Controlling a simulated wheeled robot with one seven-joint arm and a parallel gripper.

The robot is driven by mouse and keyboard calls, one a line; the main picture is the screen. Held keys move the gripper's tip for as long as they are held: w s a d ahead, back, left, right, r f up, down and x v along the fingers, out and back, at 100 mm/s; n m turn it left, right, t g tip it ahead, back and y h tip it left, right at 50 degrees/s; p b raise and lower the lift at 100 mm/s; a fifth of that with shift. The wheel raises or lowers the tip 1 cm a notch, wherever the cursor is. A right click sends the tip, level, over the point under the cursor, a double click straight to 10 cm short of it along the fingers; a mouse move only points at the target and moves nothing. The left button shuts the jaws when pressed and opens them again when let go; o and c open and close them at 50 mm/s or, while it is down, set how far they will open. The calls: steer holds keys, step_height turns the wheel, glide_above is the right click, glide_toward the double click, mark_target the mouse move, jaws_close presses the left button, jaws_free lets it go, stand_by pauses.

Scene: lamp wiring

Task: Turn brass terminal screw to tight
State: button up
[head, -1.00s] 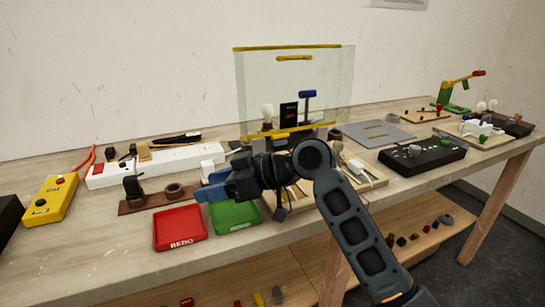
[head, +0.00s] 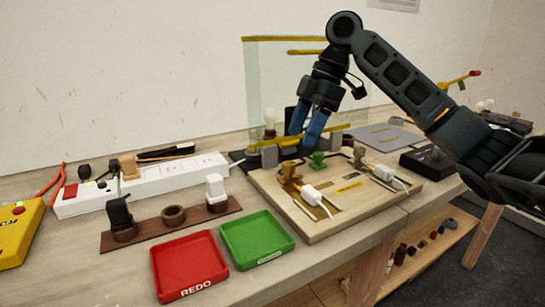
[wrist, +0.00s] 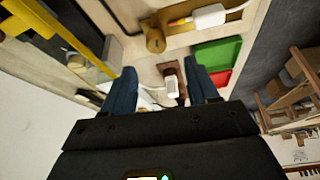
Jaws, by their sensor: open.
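The brass terminal screw (head: 290,180) stands on the wooden wiring board (head: 262,190), near its left side. A green screw (head: 318,160) and a dark grey-brown screw (head: 360,156) stand farther right on the board. My gripper (head: 302,138) has blue fingers pointing down. It is open and empty, above and behind the brass screw and apart from it. In the wrist view the brass screw (wrist: 155,40) shows beyond the fingertips of my gripper (wrist: 163,72), above the gap between them. How far the screw is turned cannot be told.
White cord connectors (head: 314,196) lie on the board. A red tray (head: 190,290) and green tray (head: 258,257) sit to its left front. A wooden rail (head: 205,215) holds a black and a white plug. A glass shield with yellow edges (head: 285,38) stands behind the board.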

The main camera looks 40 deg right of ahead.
mark_target(289, 163)
steer(key=x, duration=0.7)
steer(key=shift+w+d+f+b, duration=0.1)
steer(key=shift+w+f+b, duration=0.1)
steer(key=shift+f+b, duration=0.1)
steer(key=shift+r, duration=0.1)
steer(key=c, duration=1)
